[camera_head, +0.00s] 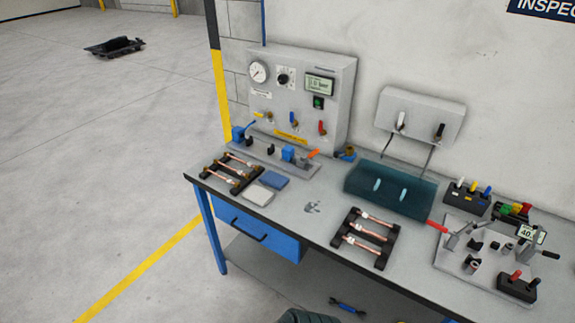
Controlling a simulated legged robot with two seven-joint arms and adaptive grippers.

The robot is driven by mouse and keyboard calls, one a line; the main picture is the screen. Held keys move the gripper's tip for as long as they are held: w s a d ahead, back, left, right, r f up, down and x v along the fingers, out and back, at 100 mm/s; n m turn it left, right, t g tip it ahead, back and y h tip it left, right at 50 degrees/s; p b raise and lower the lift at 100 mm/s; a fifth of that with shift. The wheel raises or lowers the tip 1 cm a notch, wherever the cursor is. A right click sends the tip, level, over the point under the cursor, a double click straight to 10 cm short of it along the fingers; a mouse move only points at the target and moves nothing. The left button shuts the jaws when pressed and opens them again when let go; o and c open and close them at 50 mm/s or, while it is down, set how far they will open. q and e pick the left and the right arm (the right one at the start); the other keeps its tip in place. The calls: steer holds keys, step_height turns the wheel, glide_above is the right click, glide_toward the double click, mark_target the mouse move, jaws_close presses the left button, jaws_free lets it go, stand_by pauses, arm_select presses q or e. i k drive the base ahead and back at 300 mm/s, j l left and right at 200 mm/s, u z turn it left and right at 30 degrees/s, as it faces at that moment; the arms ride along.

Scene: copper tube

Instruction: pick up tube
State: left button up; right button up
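Copper tubes lie across two black racks on the workbench. The left rack (257,177) holds several copper tubes (232,172) with pale fittings, near the bench's left end. The right rack (384,258) holds copper tubes (370,233) side by side near the bench's front middle. No tube is visibly lifted from either rack. Neither of my grippers shows in the head view, so their state cannot be seen.
A grey gauge panel (312,75) stands at the back left. A teal translucent box (365,180) is behind the right rack. Clamps stand on a pale plate (450,255) at right.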

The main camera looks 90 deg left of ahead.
mark_target(247, 176)
steer(key=u, duration=2)
